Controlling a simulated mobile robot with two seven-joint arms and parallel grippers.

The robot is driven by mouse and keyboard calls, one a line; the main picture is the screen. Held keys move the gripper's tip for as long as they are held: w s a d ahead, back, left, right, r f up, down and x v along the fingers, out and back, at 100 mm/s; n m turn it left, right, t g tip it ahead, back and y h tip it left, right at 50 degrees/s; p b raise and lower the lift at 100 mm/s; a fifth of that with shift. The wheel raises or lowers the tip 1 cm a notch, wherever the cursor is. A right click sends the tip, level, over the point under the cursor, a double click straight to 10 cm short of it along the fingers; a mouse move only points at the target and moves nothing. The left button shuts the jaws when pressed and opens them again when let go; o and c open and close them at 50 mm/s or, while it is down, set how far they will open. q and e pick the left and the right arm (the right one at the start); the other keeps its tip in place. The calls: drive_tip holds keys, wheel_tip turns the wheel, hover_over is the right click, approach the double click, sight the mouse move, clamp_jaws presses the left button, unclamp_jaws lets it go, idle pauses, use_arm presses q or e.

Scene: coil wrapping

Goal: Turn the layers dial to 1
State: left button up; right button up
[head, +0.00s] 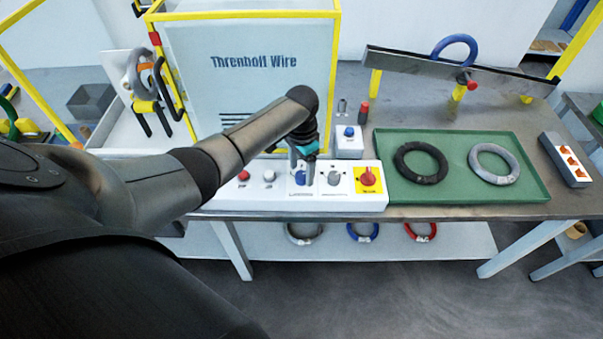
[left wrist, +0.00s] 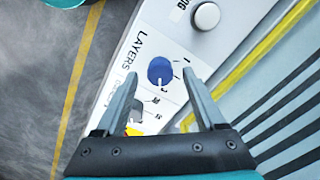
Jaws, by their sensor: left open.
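The layers dial is a round blue knob (left wrist: 160,70) on the white control panel (left wrist: 137,55), beside the printed word LAYERS in the left wrist view. Small numbers sit around it, a 1 at upper right and what looks like a 3 just below it. The way its pointer faces is too small to tell surely. My left gripper (head: 301,168) is open, pointing down over the panel. In the left wrist view its fingers (left wrist: 160,76) stand either side of the knob, with visible gaps; contact does not show. My right gripper is not in view.
The panel also carries a red button (head: 244,175), a white button (head: 269,176), a grey dial (head: 334,177) and a red switch on yellow (head: 368,177). A green tray (head: 462,191) with two coils lies to the right. The yellow-framed machine (head: 250,85) stands behind.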

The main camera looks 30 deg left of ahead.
use_arm(q)
drive_tip(key=shift+f, duration=0.55)
clamp_jaws()
